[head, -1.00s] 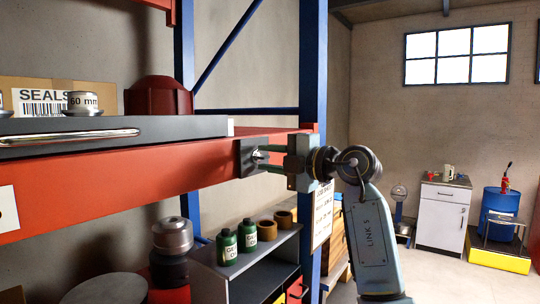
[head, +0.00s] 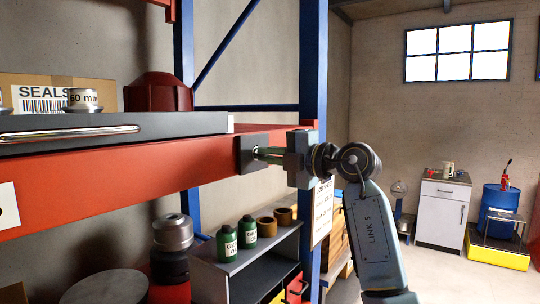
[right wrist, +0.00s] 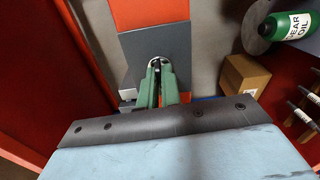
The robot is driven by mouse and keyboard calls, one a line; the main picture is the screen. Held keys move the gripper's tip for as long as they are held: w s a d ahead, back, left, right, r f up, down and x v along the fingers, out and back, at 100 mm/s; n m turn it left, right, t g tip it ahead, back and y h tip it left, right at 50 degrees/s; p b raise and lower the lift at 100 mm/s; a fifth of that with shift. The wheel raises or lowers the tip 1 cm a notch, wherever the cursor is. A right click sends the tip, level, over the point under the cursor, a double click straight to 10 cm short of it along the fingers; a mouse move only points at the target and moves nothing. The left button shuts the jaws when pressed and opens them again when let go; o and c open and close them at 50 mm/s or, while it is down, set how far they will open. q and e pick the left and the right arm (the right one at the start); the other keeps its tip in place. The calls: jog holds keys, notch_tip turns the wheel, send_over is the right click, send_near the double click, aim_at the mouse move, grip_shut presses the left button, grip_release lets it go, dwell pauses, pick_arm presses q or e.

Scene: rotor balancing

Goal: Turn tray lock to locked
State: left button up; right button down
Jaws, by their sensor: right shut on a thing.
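The tray lock is a dark square plate (head: 246,156) on the front of the red shelf beam, with a small knob that the fingers mostly hide. My right gripper (head: 262,153) comes in from the right and is shut on the knob. The tray (head: 188,124) is dark with a metal bar handle (head: 70,134) and lies on the shelf above and left of the lock. My left gripper is not in view.
The red beam (head: 110,178) and blue rack post (head: 313,60) are close to my right arm. Below stands a grey shelf unit (head: 230,268) with green bottles (head: 227,244) and brown rings.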

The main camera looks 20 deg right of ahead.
jog(key=shift+n+b, duration=1.85)
jog(key=shift+n, duration=6.75)
jog(key=shift+r, duration=0.1)
jog(key=c, duration=1.6)
grip_release()
jog(key=shift+d, duration=0.1)
jog(key=b+v, duration=0.4)
jog(key=v, duration=0.9)
jog(key=shift+s, duration=0.15)
